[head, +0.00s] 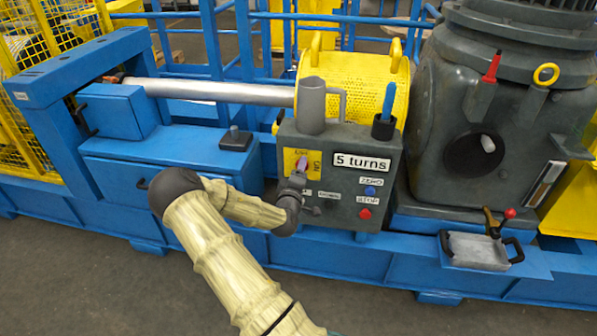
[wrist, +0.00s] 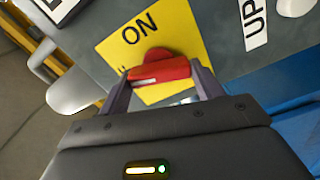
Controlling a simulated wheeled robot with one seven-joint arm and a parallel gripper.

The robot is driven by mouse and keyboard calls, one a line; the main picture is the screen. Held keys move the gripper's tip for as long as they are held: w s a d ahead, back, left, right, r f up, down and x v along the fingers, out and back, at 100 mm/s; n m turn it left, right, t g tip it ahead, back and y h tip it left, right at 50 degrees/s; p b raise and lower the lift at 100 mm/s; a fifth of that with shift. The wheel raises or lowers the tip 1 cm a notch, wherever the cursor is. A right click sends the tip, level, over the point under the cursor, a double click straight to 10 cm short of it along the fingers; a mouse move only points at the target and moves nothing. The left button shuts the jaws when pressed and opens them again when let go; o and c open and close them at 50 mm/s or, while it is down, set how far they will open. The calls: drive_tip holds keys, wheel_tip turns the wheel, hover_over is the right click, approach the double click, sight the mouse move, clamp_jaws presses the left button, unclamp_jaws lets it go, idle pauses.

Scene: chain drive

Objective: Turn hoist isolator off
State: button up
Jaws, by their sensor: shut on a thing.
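The hoist isolator is a red rotary handle (wrist: 158,72) on a yellow plate (wrist: 185,30) marked ON. The plate also shows in the head view (head: 291,160) on the left of the dark control box (head: 345,205). My gripper (wrist: 160,80) is shut on the red handle, with one finger at each end of it. In the head view my gripper (head: 298,170) covers most of the handle. In the wrist view the handle lies across the plate, below the word ON. Any OFF mark is hidden or cannot be read.
The control box carries a "5 turns" label (head: 362,162), a blue button (head: 370,191) and a red button (head: 365,214). A grey jug (head: 311,105) and a dark cup (head: 384,128) with a blue tool stand on top. A grey tray (head: 478,251) is at the right.

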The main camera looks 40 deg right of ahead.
drive_tip(key=shift+f+n, duration=0.1)
drive_tip(key=shift+n, duration=1.6)
drive_tip(key=o, duration=1)
drive_tip(key=p+v, duration=0.2)
drive_tip(key=v, duration=1.5)
drive_tip(key=shift+s+a+p, duration=0.15)
drive_tip(key=shift+a+p, duration=0.1)
drive_tip(key=shift+p, duration=0.15)
